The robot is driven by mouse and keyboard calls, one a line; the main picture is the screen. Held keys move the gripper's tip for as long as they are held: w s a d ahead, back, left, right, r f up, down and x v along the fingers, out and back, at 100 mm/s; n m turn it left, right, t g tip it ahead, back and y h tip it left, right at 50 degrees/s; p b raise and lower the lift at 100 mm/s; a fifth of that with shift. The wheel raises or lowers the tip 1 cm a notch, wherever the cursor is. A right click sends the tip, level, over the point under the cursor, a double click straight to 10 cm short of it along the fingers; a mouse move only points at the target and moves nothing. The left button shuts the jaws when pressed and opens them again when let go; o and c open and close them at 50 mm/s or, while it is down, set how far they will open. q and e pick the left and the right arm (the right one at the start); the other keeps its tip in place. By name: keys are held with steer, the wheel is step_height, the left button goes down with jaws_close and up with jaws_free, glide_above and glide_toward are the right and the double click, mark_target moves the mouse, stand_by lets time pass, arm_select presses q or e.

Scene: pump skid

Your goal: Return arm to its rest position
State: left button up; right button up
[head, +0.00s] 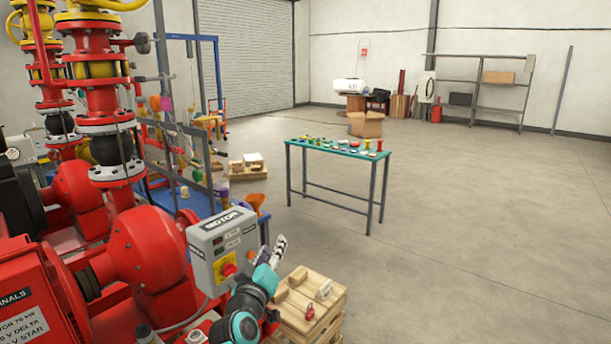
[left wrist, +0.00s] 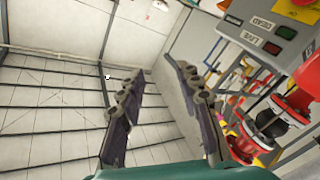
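My left arm reaches up from the bottom of the head view, and its gripper (head: 272,252) is just right of the grey MOTOR box (head: 210,238). The box carries a red and yellow rotary switch (head: 228,267). In the left wrist view the two dark fingers of the left gripper (left wrist: 160,88) stand apart with nothing between them, so it is open and empty. The grey box (left wrist: 262,30) with its DEAD and LIVE labels is to their right in that view, apart from the fingers. My right gripper is not in view.
A wooden crate (head: 322,318) stands right beside my left arm, with a red padlock (head: 309,312) and a white tagged item (head: 325,290) on it. Red pumps and pipes (head: 150,245) fill the left. A green-topped table (head: 338,150) stands farther off. Floor on the right is clear.

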arm_select(q)
steer(key=s+a+f+m+g+y, duration=0.1)
steer(key=s+a+f+m+g, duration=0.2)
steer(key=s+f, duration=0.7)
steer(key=s+a+f+m+g+y, duration=0.1)
steer(key=s+a+f+m+g, duration=0.2)
steer(key=s+a+f+g, duration=0.3)
steer(key=s+f+g, duration=0.1)
steer(key=s+f, duration=0.4)
steer(key=s, duration=0.8)
steer(key=shift+s+a+f+g+y, duration=0.15)
steer(key=shift+a+f+g+y, duration=0.05)
steer(key=shift+a+g+y, duration=0.2)
